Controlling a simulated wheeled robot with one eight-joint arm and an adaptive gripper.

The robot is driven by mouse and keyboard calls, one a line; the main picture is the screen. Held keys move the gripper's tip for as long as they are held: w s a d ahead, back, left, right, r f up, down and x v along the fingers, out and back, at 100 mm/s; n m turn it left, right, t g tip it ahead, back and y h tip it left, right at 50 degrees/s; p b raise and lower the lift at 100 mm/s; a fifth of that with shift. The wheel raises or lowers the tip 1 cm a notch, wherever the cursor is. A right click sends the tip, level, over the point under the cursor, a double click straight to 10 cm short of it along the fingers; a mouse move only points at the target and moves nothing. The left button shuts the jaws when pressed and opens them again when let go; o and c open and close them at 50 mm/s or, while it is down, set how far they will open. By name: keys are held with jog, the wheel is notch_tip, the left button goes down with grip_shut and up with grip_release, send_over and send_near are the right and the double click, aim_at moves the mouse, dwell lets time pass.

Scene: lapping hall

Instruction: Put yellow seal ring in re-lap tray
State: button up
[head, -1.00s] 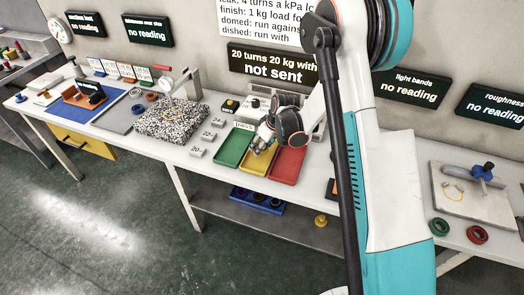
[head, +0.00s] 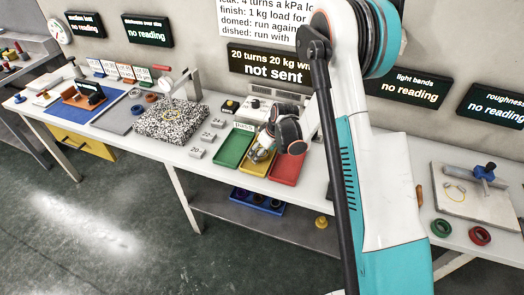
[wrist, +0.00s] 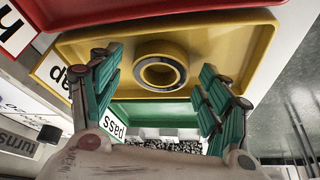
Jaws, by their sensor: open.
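The yellow seal ring (wrist: 161,72), with a dark inner band, lies in the yellow tray (wrist: 215,48) in the wrist view. The tray's label is partly hidden; by its place between the green and red trays it seems to be the re-lap tray, which also shows in the head view (head: 257,172). My gripper (wrist: 158,68) is open, its green-padded fingers apart on either side of the ring with gaps between. In the head view my gripper (head: 259,153) is low over the yellow tray and hides the ring.
A green tray (head: 233,150) stands left of the yellow tray and a red tray (head: 287,169) right of it. Small grey weights (head: 197,152) and a speckled block (head: 172,120) stand further left. A blue holder (head: 257,201) is on the shelf below.

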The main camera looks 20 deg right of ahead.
jog(key=shift+r, duration=0.1)
jog(key=s+r+m+t+p, duration=0.1)
jog(key=s+r, duration=0.5)
jog(key=r, duration=0.4)
jog(key=s+r+m+h+p, duration=0.1)
jog(key=s+r, duration=0.4)
jog(key=r, duration=0.5)
jog(key=s+r+m+t+p, duration=0.1)
jog(key=s+r, duration=0.5)
jog(key=r, duration=0.4)
jog(key=s+r+m+t+h, duration=0.1)
jog(key=s+r+m, duration=0.2)
jog(key=s, duration=1.3)
jog(key=shift+s+a+r, duration=0.15)
jog(key=shift+r, duration=0.1)
